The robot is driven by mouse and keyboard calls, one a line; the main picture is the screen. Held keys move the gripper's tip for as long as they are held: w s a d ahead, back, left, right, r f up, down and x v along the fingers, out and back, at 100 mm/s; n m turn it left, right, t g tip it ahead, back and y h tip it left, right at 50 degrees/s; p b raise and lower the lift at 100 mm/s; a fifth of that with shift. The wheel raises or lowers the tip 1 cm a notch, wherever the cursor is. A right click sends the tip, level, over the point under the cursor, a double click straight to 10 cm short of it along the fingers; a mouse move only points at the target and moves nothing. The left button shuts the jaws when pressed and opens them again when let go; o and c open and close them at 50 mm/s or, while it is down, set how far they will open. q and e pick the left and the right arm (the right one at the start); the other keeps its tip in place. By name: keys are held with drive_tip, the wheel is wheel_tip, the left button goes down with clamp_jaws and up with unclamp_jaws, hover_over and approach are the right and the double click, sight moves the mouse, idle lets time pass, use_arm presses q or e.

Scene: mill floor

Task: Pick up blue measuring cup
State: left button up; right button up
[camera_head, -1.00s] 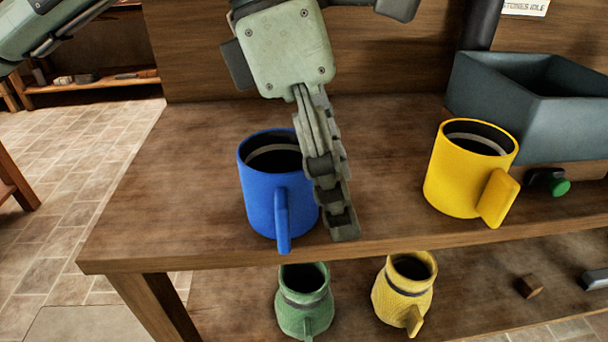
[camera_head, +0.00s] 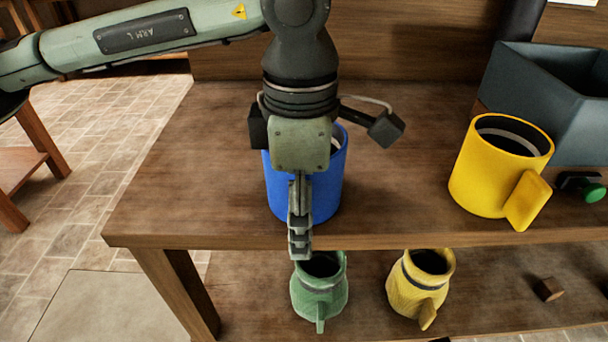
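The blue measuring cup (camera_head: 328,190) stands upright near the front edge of the wooden bench top, left of centre. My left gripper (camera_head: 300,245) comes down in front of it, fingers pointing down. Its body and fingers cover the middle of the cup and its handle. The fingers show edge-on and in line, so I cannot tell whether they are apart, or whether they touch or hold the handle. My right gripper is not in view.
A yellow cup (camera_head: 482,178) stands to the right, before a grey-blue bin (camera_head: 560,110). A green jug (camera_head: 320,290) and a yellow jug (camera_head: 415,290) stand on the lower shelf. The bench top (camera_head: 400,190) between the two cups is clear.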

use_arm(q)
drive_tip(key=shift+f, duration=0.15)
clamp_jaws()
idle(0.4)
